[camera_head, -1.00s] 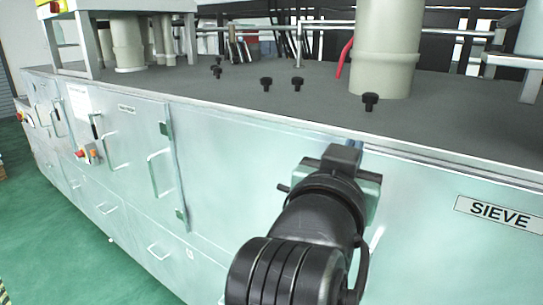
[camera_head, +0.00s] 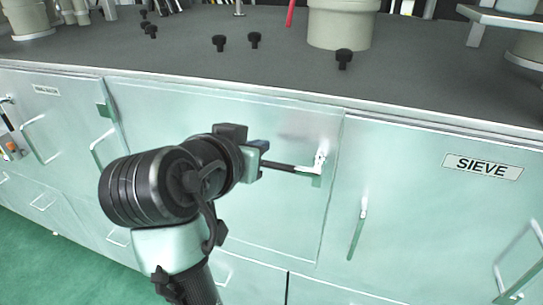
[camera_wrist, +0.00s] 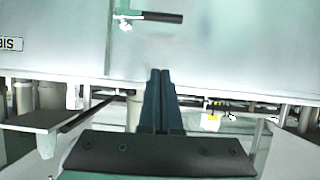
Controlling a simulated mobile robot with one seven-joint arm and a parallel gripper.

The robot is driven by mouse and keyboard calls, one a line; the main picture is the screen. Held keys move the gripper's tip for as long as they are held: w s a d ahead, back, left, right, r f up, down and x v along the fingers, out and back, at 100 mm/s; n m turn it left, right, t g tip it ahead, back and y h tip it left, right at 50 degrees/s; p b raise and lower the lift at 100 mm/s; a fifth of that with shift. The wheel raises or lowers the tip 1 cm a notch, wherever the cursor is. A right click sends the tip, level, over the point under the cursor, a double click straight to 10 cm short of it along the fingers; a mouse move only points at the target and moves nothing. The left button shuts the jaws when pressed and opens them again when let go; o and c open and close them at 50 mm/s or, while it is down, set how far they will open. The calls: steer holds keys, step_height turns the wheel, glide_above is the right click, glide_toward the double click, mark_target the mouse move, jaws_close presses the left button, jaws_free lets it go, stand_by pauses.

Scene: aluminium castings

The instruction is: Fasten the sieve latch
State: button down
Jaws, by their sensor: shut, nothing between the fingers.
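The sieve latch (camera_head: 288,166) has a dark rod handle on a pale pivot at the right edge of a pale green cabinet door. The handle lies nearly level and points left from the pivot in the head view. The latch also shows at the top of the wrist view (camera_wrist: 160,17), which is upside down. My gripper (camera_wrist: 160,72) has its two blue-grey fingers together with nothing between them, and the fingers appear apart from the handle. In the head view my wrist hides the fingertips and may cover the handle's left end.
The SIEVE label (camera_head: 483,167) is on the panel to the right. Black knobs (camera_head: 254,40) and a beige cylinder (camera_head: 340,25) stand on the grey worktop (camera_head: 180,55). Green floor lies at lower left.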

steer(key=p, duration=0.4)
glide_above(292, 170)
steer(key=a, duration=0.3)
step_height(292, 170, down, 4)
steer(key=shift+s+a+f+p, duration=0.1)
steer(key=shift+a+f+p, duration=0.1)
steer(key=shift+f, duration=0.85)
steer(key=shift+a+f+p, duration=0.15)
steer(key=shift+f, duration=0.9)
